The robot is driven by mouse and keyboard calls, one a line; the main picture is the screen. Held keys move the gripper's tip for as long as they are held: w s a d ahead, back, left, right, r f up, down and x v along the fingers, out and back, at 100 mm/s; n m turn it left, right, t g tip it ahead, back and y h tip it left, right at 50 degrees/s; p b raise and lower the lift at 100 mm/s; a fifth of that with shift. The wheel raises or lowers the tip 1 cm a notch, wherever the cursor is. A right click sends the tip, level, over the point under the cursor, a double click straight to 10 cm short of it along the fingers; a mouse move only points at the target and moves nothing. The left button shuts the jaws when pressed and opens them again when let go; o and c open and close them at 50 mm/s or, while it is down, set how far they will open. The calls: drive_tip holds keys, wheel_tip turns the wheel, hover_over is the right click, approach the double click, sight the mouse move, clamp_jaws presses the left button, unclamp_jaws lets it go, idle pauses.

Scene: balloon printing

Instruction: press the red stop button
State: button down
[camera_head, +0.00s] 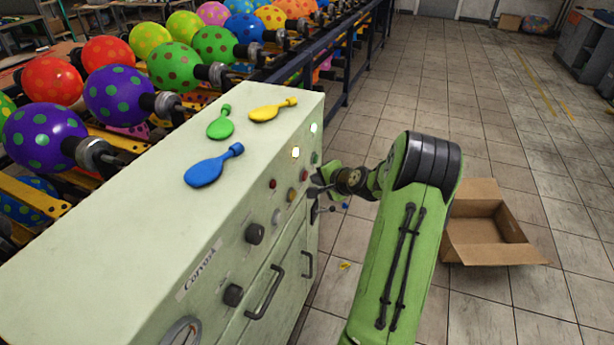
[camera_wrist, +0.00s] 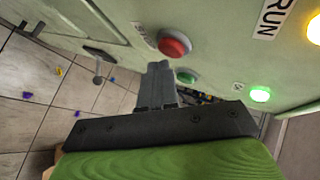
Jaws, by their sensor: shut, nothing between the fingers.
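The red stop button (camera_wrist: 174,43) is a round, domed button in a grey ring on the pale green control cabinet. In the wrist view it lies just above the tips of my gripper (camera_wrist: 160,68), slightly to the right. The grey fingers are shut and empty. I cannot tell whether they touch the button. In the head view my gripper (camera_head: 316,183) is at the cabinet's front face, beside a small red button (camera_head: 304,175). A green button (camera_wrist: 187,76) is close to the fingers' right side, partly hidden.
Blue, green and yellow flat balloons lie on top. An open cardboard box (camera_head: 485,235) stands on the floor at right.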

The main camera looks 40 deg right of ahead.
drive_tip(key=shift+w+a, duration=0.3)
drive_tip(key=shift+w, duration=0.2)
idle(0.6)
drive_tip(key=shift+s+d, duration=0.25)
drive_tip(key=shift+s, duration=0.2)
drive_tip(key=shift+s+d, duration=0.2)
drive_tip(key=shift+s, duration=0.25)
drive_tip(key=s+d, duration=0.2)
drive_tip(key=s, duration=0.3)
drive_tip(key=shift+s+d+b, duration=0.15)
drive_tip(key=shift+d+b, duration=0.25)
drive_tip(key=shift+s+f, duration=0.1)
